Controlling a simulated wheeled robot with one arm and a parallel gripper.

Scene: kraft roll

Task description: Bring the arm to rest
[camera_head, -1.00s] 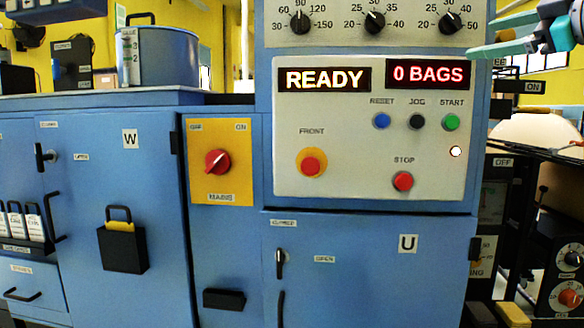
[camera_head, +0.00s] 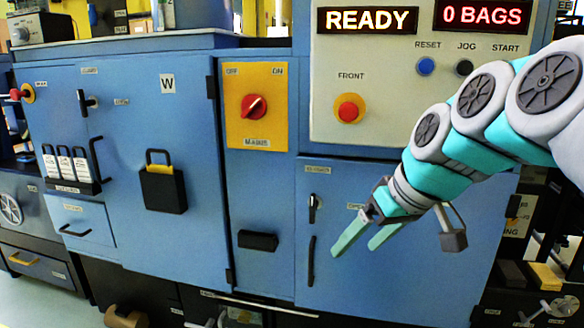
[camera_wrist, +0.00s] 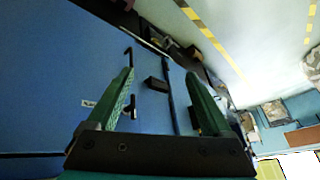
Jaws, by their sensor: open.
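My gripper (camera_head: 362,244) is open and empty, at the lower right of the head view. It hangs in front of the blue cabinet door marked U, to the right of that door's black handle (camera_head: 311,260). My arm reaches in from the right edge and bends down to the left.
The blue machine (camera_head: 260,190) fills the middle. Its panel (camera_head: 375,60) reads READY and 0 BAGS. A yellow mains switch plate (camera_head: 256,105) and a padlock-shaped black holder (camera_head: 163,188) are on its front. Floor with yellow-black tape (camera_wrist: 205,32) shows in the wrist view.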

